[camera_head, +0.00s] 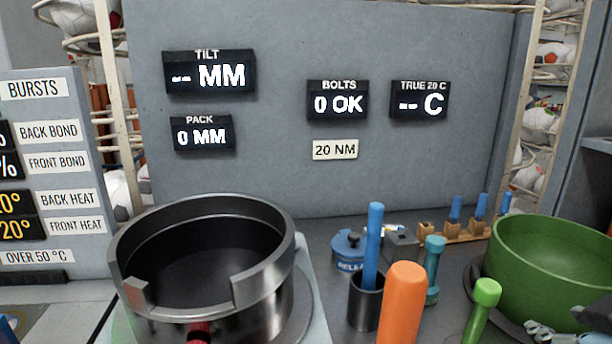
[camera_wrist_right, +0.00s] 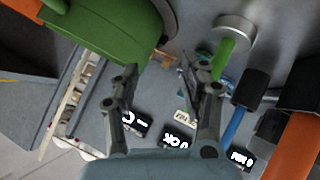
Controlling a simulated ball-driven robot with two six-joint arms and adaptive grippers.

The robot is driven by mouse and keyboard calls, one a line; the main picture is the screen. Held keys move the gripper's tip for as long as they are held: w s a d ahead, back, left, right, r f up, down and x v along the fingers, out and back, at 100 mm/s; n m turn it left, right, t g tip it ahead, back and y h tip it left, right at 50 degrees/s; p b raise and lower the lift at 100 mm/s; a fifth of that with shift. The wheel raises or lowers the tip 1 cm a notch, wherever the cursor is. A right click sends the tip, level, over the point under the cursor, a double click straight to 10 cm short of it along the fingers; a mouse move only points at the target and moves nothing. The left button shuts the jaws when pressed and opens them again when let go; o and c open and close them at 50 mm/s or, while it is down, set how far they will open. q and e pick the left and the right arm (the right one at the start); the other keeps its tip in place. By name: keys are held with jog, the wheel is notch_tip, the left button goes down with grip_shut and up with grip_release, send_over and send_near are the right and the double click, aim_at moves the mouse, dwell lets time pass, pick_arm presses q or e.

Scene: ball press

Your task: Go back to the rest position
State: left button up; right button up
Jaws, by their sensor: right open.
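My right gripper (camera_wrist_right: 160,72) shows in the right wrist view with its two dark fingers spread apart and nothing between them. The view looks tilted over, with the green bowl (camera_wrist_right: 98,28) beyond one finger and a green handle (camera_wrist_right: 224,58) beyond the other. In the head view I cannot clearly make out the right gripper; dark and grey parts at the lower right corner are cut off by the frame. My left gripper is not in view.
In the head view a dark metal pot (camera_head: 265,292) with a notched rim stands left. A blue-handled tool (camera_head: 374,240) stands in a black cup. An orange handle (camera_head: 402,300), a green handle (camera_head: 487,292) and the green bowl (camera_head: 545,270) are at right. A grey panel (camera_head: 290,130) stands behind.

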jog(key=s+a+f+m+g+y, duration=0.1)
jog(key=s+a+f+g, duration=0.25)
jog(key=s, duration=0.25)
jog(key=s+a+f+m+g+y, duration=0.1)
jog(key=s+a+f+g+y, duration=0.1)
jog(key=s+f+g, duration=0.3)
jog(key=s+d+f+b, duration=0.1)
jog(key=s+f+b, duration=0.1)
jog(key=f, duration=1.3)
jog(key=s+d+f+b, duration=0.1)
jog(key=f+b, duration=0.1)
jog(key=f, duration=1.2)
jog(key=s+d+f+b, duration=0.1)
jog(key=s+f+b, duration=0.3)
jog(key=s+f, duration=1.4)
notch_tip(320, 180, down, 3)
jog(key=shift+s+d+r+m, duration=0.1)
jog(key=shift+s+d+m, duration=0.2)
jog(key=shift+m, duration=0.1)
jog(key=shift+g, duration=0.25)
